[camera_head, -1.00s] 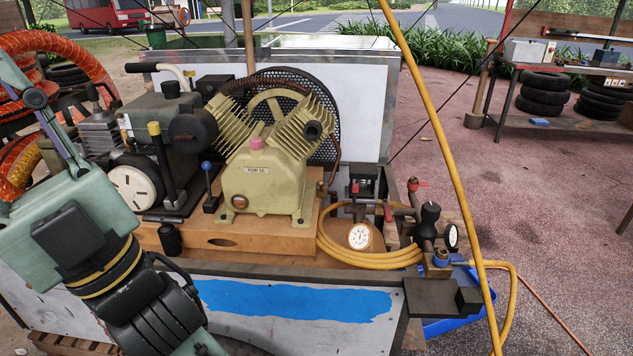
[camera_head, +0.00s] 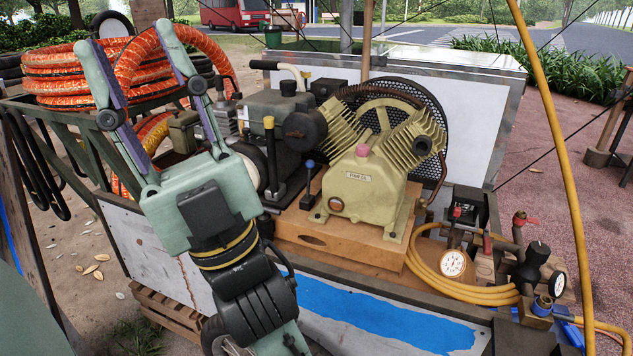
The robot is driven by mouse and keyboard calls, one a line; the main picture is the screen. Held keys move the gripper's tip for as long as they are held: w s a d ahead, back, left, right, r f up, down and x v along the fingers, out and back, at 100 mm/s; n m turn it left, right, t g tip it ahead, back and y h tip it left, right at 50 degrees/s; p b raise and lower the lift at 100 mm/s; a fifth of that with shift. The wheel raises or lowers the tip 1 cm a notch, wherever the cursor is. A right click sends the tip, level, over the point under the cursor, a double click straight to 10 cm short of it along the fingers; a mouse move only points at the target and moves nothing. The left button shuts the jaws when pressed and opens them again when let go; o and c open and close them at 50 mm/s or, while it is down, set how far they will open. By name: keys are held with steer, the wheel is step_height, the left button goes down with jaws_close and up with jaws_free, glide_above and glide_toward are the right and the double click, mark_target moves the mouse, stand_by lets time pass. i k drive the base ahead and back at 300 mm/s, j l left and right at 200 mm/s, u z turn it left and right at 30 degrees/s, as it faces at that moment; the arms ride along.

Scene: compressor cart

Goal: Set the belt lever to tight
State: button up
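My gripper (camera_head: 133,35) is open and empty, its two fingers pointing up in the picture, left of the compressor and overlapping the orange hose coil. Two levers stand by the compressor: a black one with a yellow top (camera_head: 270,150) beside the motor, and a short one with a blue knob (camera_head: 309,172) left of the pump. Both look near upright; I cannot tell which is the belt lever or read any tight mark. My gripper is apart from both. The tan pump (camera_head: 362,185) stands on a wooden base, before a dark mesh guard (camera_head: 432,110). My arm hides part of the motor side.
Orange hose coils (camera_head: 75,75) lie on a rack at left. A yellow hose (camera_head: 425,275), a gauge (camera_head: 453,262) and a valve fitting (camera_head: 530,265) are at the cart's right. Open ground shows at lower left.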

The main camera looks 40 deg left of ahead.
mark_target(310, 164)
steer(key=j+u, duration=0.1)
steer(key=u, duration=1.05)
